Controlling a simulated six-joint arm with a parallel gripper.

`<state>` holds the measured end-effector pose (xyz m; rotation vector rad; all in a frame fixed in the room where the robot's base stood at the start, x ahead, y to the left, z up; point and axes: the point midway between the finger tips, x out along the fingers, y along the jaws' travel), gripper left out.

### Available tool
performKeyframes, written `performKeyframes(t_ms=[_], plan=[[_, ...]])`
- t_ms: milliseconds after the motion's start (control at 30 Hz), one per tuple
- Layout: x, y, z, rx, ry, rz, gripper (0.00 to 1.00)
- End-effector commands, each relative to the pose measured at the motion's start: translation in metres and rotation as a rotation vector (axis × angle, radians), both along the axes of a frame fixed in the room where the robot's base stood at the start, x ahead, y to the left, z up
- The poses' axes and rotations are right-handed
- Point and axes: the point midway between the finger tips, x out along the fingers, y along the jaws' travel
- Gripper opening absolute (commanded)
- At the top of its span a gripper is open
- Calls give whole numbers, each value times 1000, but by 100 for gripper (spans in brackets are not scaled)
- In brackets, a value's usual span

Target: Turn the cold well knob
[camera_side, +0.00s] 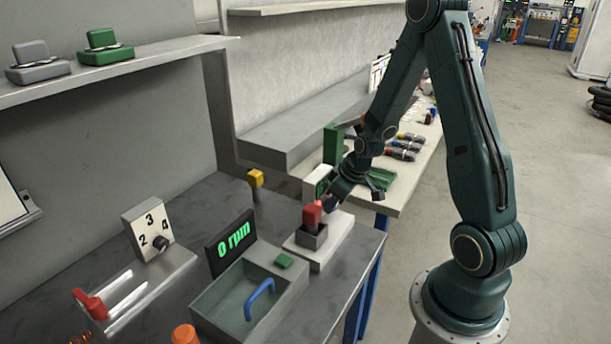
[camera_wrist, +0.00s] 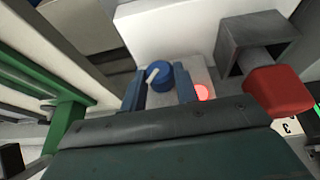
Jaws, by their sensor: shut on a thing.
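The cold well knob (camera_wrist: 157,79) is a round blue knob with a white pointer, on the light-coloured face of a unit in the wrist view. The pointer slants toward the lower left of the picture. My gripper (camera_wrist: 160,86) has one blue finger on each side of the knob and is shut on it. A red light (camera_wrist: 204,92) glows on the same face, right of the knob. In the side view my gripper (camera_side: 334,198) is at the white unit behind the red-topped block, and the knob is too small and hidden to make out clearly.
A red block (camera_wrist: 278,91) in a grey square holder (camera_wrist: 254,40) stands close to my right finger. A green frame (camera_wrist: 66,122) is at the left.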

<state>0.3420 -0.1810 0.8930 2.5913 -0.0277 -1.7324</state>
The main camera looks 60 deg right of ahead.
Motion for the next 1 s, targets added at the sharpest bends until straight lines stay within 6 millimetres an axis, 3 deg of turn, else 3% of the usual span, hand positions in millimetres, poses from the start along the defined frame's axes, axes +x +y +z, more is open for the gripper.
performKeyframes(t_ms=[400, 833, 867, 933, 1000], plan=[[-1, 5, -2, -202, 4, 3, 7], [-1, 4, -1, -229, 2, 2, 7], [-1, 4, -1, -229, 3, 2, 36], [-1, 4, -1, -229, 2, 2, 50], [-1, 4, -1, -229, 2, 2, 52]])
